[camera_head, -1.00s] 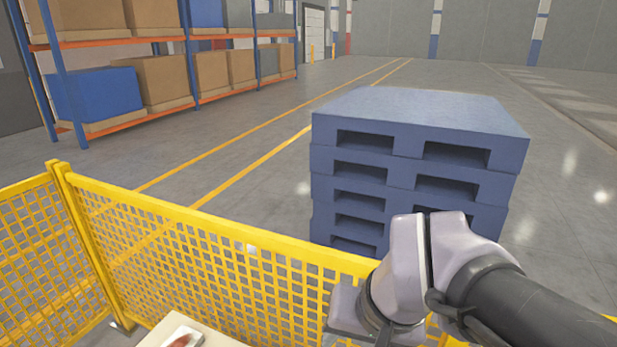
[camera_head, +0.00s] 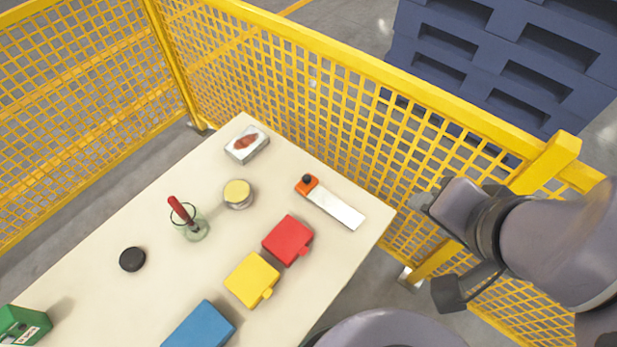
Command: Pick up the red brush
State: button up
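A red handle, which looks like the red brush (camera_head: 180,209), stands tilted in a small clear glass jar (camera_head: 196,230) on a cream table (camera_head: 110,302). Its upper part sticks out above the rim; its lower part is inside the glass and hard to make out. My arm is at the right of the picture, beyond the table's right edge and well apart from the jar. A dark block at its end, perhaps part of my gripper (camera_head: 447,293), shows there. The fingers are not clear, so I cannot tell whether they are open or shut.
On the table are a scraper (camera_head: 330,203), red (camera_head: 287,239), yellow (camera_head: 252,279) and blue (camera_head: 199,325) blocks, a yellow-topped tin (camera_head: 238,194), a white box (camera_head: 247,144), a black puck (camera_head: 132,259) and a green box (camera_head: 22,326). Yellow mesh fencing (camera_head: 330,90) runs behind the table.

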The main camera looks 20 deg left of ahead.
aim_at(180, 211)
jog(key=u, duration=2.2)
jog(key=k+z, duration=0.1)
jog(key=z, duration=0.35)
